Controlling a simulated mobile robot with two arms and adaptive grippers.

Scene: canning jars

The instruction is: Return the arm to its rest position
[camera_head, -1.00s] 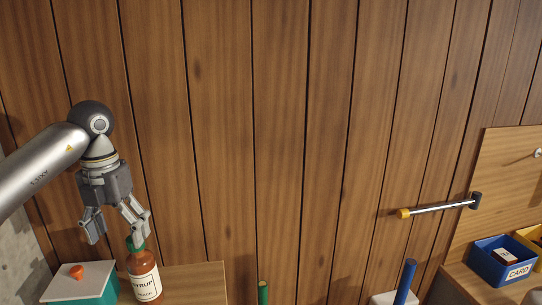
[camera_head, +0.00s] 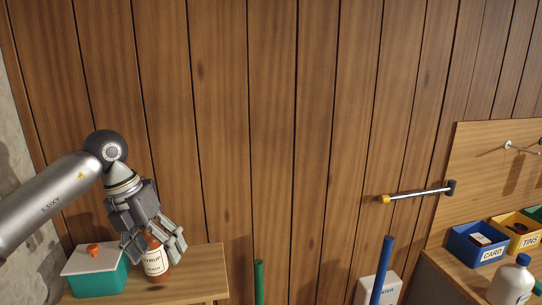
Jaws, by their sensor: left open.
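My left gripper (camera_head: 154,246) is open at the lower left, its fingers pointing down. It is in front of a brown syrup bottle (camera_head: 153,266) with a white label, and it hides the bottle's top. The bottle stands upright on a wooden shelf (camera_head: 200,280). I cannot tell whether a finger touches it; nothing shows gripped between the fingers. My left arm comes in from the left edge. My right gripper is not in view.
A teal box with a white lid and orange knob (camera_head: 93,249) stands left of the bottle. A green rod (camera_head: 259,282) and a blue rod (camera_head: 383,268) rise at the bottom. A wall bar (camera_head: 417,193), bins (camera_head: 477,244) and a white bottle (camera_head: 511,281) are at the right.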

